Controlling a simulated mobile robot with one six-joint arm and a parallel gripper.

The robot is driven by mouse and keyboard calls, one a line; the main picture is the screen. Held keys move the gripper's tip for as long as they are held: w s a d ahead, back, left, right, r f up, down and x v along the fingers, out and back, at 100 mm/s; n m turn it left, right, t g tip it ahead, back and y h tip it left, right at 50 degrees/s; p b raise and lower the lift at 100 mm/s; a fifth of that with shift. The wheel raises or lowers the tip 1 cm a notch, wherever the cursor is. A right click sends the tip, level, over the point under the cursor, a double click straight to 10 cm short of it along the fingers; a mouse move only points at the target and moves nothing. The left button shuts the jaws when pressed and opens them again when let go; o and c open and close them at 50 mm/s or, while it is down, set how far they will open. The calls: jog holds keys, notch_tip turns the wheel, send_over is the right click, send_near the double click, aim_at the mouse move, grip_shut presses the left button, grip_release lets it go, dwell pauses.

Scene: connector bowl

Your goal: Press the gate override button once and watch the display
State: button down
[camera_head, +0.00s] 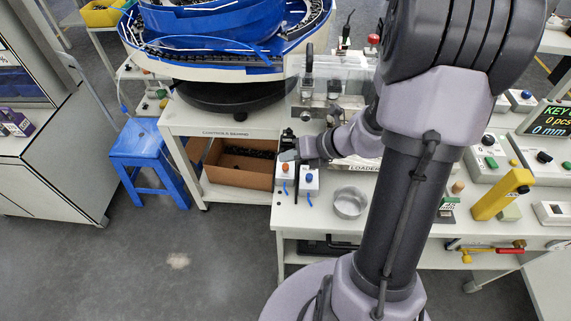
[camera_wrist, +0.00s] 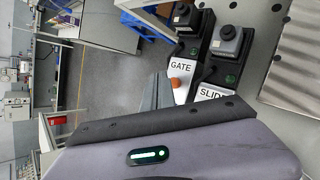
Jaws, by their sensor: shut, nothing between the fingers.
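The gate box, labelled GATE (camera_wrist: 181,66), has an orange button (camera_wrist: 175,83) in the wrist view. In the head view the orange button (camera_head: 285,168) sits on a white box at the table's left front corner. My gripper (camera_wrist: 158,90) is shut and empty, its fingertips just left of the orange button in the wrist view. In the head view my gripper (camera_head: 288,156) is over the box, close above the button; I cannot tell whether they touch. A dark display (camera_head: 550,121) at the right edge, partly cut off, reads "0 pcs" and "0 mm".
A second box with a blue button (camera_head: 308,177) stands right beside; its SLIDE label (camera_wrist: 212,93) shows in the wrist view. A round metal dish (camera_head: 350,203) is to the right. A blue bowl feeder (camera_head: 215,30) stands behind and a blue stool (camera_head: 145,150) at left.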

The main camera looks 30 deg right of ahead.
jog(key=shift+f, duration=0.4)
jog(key=shift+f+b, duration=0.55)
jog(key=shift+b, duration=0.15)
dwell(0.6)
jog(key=shift+r, duration=0.1)
jog(key=shift+r+p, duration=0.85)
jog(key=shift+p, duration=0.1)
notch_tip(320, 180, up, 5)
jog(key=p, duration=0.5)
dwell(0.4)
